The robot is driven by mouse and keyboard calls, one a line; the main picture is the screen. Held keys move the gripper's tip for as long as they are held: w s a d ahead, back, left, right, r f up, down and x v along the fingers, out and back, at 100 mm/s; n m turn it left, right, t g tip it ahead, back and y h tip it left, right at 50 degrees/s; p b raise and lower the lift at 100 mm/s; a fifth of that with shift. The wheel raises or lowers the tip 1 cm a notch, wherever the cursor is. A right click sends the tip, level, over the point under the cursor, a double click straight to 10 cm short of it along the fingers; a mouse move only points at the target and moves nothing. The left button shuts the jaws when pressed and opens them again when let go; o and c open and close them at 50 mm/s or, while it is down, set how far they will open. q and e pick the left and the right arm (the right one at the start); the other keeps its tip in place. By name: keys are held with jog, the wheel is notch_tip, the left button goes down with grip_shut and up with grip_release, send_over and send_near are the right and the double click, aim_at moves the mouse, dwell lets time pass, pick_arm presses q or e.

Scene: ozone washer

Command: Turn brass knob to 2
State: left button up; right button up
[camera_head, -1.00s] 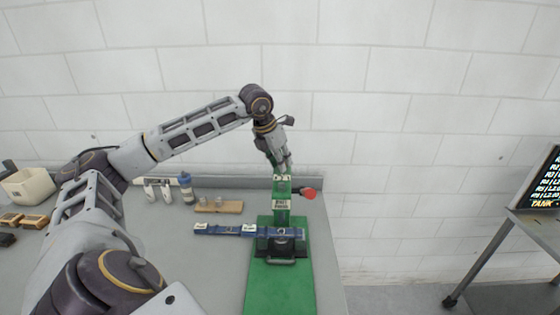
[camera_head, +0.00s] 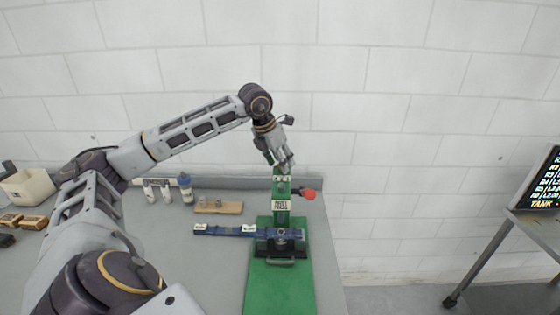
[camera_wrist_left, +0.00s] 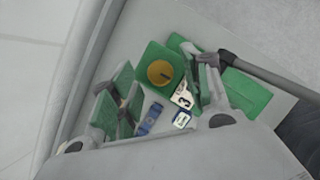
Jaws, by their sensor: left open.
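The brass knob (camera_wrist_left: 160,72) is round and shows in the left wrist view on the top of a green press (camera_wrist_left: 153,57). A white label with a "3" (camera_wrist_left: 182,96) lies just below and right of it. In the head view the press (camera_head: 282,190) stands upright on its green base; the knob is too small to make out there. My left gripper (camera_head: 284,162) is over the press top. In the left wrist view my left gripper (camera_wrist_left: 167,92) is open, one finger on each side of the knob, apparently apart from it. My right gripper is not in view.
A blue bar (camera_head: 222,230) lies across the press base. A red-tipped handle (camera_head: 307,193) sticks out to the right. A wooden block (camera_head: 218,206) and a blue bottle (camera_head: 185,187) stand to the left. A screen (camera_head: 545,180) is at far right.

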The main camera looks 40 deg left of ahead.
pick_arm(q)
jog(key=v, duration=1.1)
jog(key=shift+r, duration=0.4)
jog(key=shift+f, duration=0.1)
